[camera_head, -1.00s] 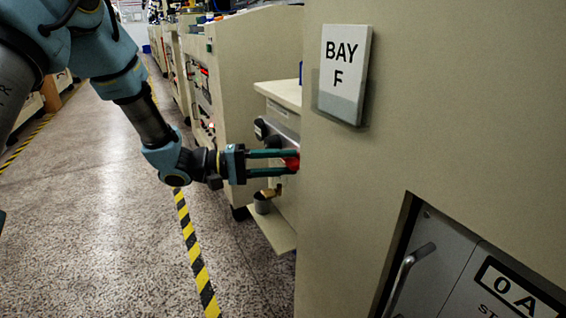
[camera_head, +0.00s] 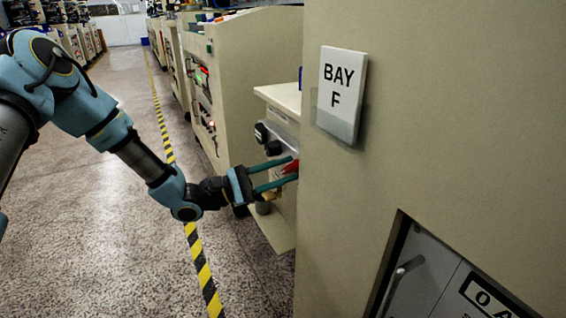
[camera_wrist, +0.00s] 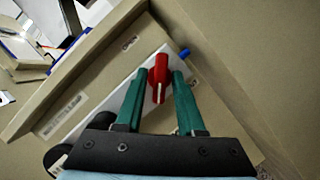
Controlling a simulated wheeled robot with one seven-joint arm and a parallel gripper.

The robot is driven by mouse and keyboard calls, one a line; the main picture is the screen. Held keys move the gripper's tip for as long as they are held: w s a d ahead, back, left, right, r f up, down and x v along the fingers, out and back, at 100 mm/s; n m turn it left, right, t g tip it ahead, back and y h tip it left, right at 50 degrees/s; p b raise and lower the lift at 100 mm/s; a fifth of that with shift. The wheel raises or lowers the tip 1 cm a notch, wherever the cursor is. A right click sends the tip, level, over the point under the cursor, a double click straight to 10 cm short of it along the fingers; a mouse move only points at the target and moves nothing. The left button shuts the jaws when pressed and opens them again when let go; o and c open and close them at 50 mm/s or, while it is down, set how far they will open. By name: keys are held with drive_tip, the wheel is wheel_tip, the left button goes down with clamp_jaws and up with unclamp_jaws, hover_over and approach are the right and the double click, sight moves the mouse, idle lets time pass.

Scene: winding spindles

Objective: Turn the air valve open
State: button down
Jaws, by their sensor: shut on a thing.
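The red air valve handle (camera_wrist: 158,78) shows in the wrist view, mounted on a pale panel with a small label reading "OPEN" near it. A white line runs along the handle. My gripper (camera_wrist: 164,82) has its two green fingers on either side of the handle and is shut on it. In the head view the red handle (camera_head: 290,168) is partly hidden by the fingers of my gripper (camera_head: 291,169) and the cabinet edge. The fingers look tilted there, one above the other.
A large beige cabinet with a "BAY F" sign (camera_head: 341,95) fills the right. Black knobs (camera_head: 262,133) sit on the panel beside the valve, under a pale ledge (camera_head: 281,97). A blue piece (camera_wrist: 184,53) lies near the handle. The aisle floor (camera_head: 100,220) is clear.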

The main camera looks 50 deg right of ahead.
drive_tip(key=n+t+h+p, duration=0.1)
drive_tip(key=n+p, duration=0.1)
drive_tip(key=n, duration=0.1)
drive_tip(key=n+t+h+p, duration=0.1)
drive_tip(key=n+p, duration=0.2)
drive_tip(key=n, duration=0.1)
drive_tip(key=shift+s+r+n+h, duration=0.1)
drive_tip(key=shift+r+n+h, duration=0.05)
drive_tip(key=shift+n+h, duration=0.2)
drive_tip(key=n+t+h+p, duration=0.1)
drive_tip(key=n, duration=0.1)
drive_tip(key=n+t+p, duration=0.2)
drive_tip(key=n, duration=0.1)
drive_tip(key=shift+s+h+p, duration=0.1)
drive_tip(key=shift+h+p, duration=0.2)
drive_tip(key=shift+h, duration=0.05)
drive_tip(key=shift+f+n, duration=0.25)
drive_tip(key=shift+n, duration=0.1)
drive_tip(key=c, duration=0.8)
unclamp_jaws()
drive_tip(key=shift+a, duration=0.1)
drive_tip(key=v, duration=1)
drive_tip(key=shift+a+f+b, duration=0.2)
drive_tip(key=shift+a+b, duration=0.1)
drive_tip(key=shift+a, duration=0.05)
